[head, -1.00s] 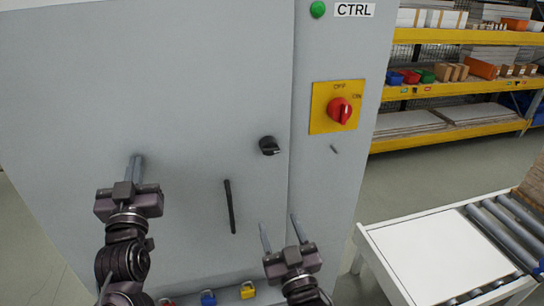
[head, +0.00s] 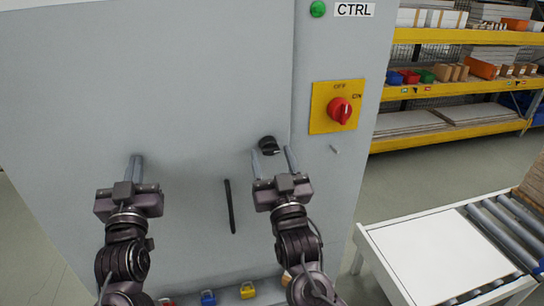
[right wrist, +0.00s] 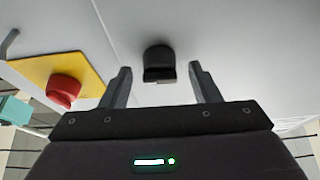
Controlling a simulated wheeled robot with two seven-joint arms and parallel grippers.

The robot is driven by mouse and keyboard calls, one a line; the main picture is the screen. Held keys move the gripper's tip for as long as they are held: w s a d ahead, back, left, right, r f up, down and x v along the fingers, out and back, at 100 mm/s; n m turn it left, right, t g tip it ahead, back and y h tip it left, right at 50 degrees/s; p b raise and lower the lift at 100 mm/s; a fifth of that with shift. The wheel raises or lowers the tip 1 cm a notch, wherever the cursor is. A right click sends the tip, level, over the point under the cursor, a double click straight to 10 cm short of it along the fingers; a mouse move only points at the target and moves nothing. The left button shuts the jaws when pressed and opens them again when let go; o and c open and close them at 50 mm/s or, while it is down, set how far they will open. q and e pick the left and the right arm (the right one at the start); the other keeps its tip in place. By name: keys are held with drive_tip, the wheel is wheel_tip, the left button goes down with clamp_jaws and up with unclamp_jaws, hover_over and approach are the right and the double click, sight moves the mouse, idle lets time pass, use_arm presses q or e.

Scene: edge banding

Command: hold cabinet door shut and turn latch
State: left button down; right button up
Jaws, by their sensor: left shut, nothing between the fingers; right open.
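The grey cabinet door (head: 190,80) fills the left of the head view and looks flush with its frame. The black latch knob (head: 268,144) is near the door's right edge. My left gripper (head: 136,168) is shut and empty, its fingertips at or close to the door's surface; I cannot tell if they touch. My right gripper (head: 276,162) is open just below the latch. In the right wrist view, the latch (right wrist: 158,64) lies between and just beyond the open fingers (right wrist: 158,85), not gripped.
A red rotary switch (head: 340,111) on a yellow plate (head: 320,118) is right of the latch. A black vertical handle (head: 230,206) is between my arms. A roller conveyor (head: 440,258) stands at right.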

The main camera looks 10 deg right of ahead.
drive_tip(key=shift+w+r, duration=0.15)
drive_tip(key=shift+w, duration=0.25)
drive_tip(key=shift+c, duration=0.3)
drive_tip(key=c, duration=0.9)
